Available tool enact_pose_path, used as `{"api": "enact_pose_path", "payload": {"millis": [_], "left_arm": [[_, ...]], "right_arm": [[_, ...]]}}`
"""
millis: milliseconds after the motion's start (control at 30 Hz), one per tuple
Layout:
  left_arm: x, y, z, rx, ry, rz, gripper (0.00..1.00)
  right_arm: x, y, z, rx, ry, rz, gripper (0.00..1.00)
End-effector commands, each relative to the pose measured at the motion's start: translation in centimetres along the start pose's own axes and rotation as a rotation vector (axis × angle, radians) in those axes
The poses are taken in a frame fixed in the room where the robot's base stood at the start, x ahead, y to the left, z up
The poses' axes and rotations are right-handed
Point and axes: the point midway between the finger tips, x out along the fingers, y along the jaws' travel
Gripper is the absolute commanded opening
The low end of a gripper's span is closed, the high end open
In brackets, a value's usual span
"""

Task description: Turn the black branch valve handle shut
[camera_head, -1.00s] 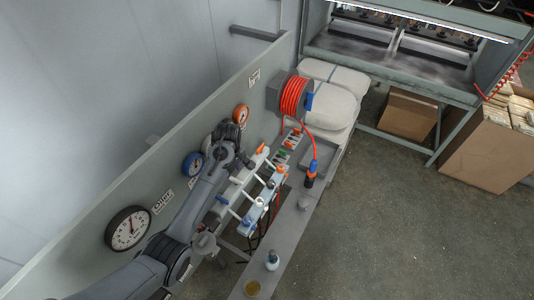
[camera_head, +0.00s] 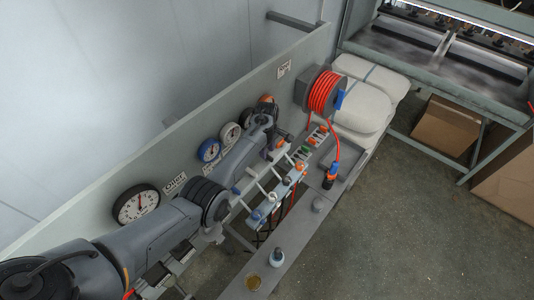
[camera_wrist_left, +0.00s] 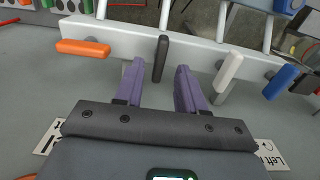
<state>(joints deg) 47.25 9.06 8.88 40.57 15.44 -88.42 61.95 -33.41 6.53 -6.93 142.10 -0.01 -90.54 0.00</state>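The black branch valve handle (camera_wrist_left: 160,58) stands upright in the left wrist view, in front of the light grey pipe. My left gripper (camera_wrist_left: 159,76) is open, with its two purple fingers spread either side of the handle's lower end. Neither finger visibly touches it, and I cannot tell whether the handle lies fully between them in depth. In the head view my left gripper (camera_head: 266,125) is at the pipe row by the back panel, and my arm hides the black handle. My right gripper is not in view.
In the left wrist view an orange handle (camera_wrist_left: 83,48) lies left of the black one; a white handle (camera_wrist_left: 228,70) and a blue handle (camera_wrist_left: 280,82) are to its right. A red hose reel (camera_head: 325,92) and gauges (camera_head: 136,204) are on the panel.

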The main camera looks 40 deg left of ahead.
Motion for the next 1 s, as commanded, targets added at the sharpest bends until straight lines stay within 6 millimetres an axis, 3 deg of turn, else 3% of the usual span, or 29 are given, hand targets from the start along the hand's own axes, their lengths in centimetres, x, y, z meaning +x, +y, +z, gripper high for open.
{"api": "enact_pose_path", "payload": {"millis": [200, 600, 867, 1000], "left_arm": [[2.2, 0.0, 0.0, 0.001, 0.000, -0.002, 0.39], [2.7, 0.0, 0.0, 0.002, 0.000, 0.001, 0.39], [2.7, 0.0, 0.0, 0.002, 0.001, 0.000, 0.01], [2.7, 0.0, 0.0, 0.002, 0.000, 0.000, 0.00]], "right_arm": [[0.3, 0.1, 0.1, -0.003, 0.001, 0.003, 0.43], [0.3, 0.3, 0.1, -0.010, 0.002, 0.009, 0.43], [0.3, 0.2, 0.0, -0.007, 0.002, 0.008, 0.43], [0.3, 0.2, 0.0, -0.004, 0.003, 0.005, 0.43]]}}
